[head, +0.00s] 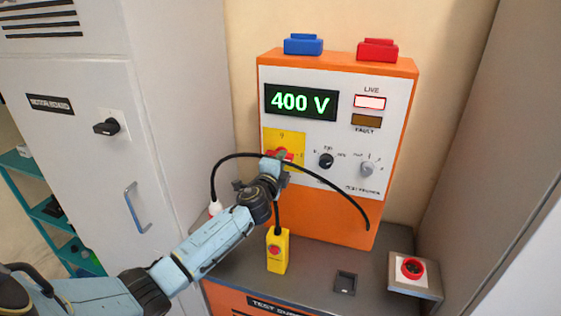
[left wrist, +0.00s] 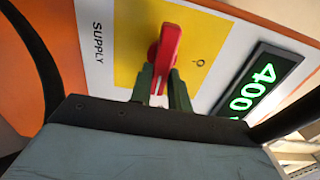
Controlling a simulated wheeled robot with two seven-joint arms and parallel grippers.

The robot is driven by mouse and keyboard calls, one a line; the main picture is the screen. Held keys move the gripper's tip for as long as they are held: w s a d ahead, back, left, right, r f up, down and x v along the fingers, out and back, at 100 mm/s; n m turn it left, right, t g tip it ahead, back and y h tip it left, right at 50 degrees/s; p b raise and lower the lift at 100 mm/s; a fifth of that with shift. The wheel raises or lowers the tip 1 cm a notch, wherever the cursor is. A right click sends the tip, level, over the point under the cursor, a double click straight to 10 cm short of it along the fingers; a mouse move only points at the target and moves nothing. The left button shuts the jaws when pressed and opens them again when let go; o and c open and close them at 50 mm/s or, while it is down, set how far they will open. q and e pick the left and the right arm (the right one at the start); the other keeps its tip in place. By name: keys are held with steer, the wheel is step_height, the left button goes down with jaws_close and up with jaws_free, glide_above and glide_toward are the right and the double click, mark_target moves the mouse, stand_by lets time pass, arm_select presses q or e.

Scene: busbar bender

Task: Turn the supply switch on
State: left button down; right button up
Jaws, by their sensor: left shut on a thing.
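The supply switch is a red handle (head: 285,153) on a yellow plate (head: 284,137) at the lower left of the orange test unit's white panel. My left gripper (head: 275,163) is at this handle. In the left wrist view its dark green fingers (left wrist: 161,85) are shut on the red handle (left wrist: 169,46), one on each side. The handle lies roughly crosswise on the panel, away from the "0" mark above it. The green display (head: 301,102) reads 400 V. The LIVE lamp (head: 370,102) is bright and the FAULT lamp (head: 366,121) is dull amber. My right gripper is not in view.
A black cable (head: 331,186) arcs in front of the panel. A yellow pendant (head: 278,251) with a red button stands on the grey bench. A red emergency button (head: 412,267) sits at the bench's right. A grey cabinet (head: 85,150) stands at the left.

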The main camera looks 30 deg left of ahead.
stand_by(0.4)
arm_select(q)
steer(key=c, duration=1.3)
jaws_free()
steer(key=v, duration=1.3)
steer(key=shift+s+d+b, duration=0.1)
steer(key=shift+s+b, duration=0.1)
steer(key=shift+b, duration=0.1)
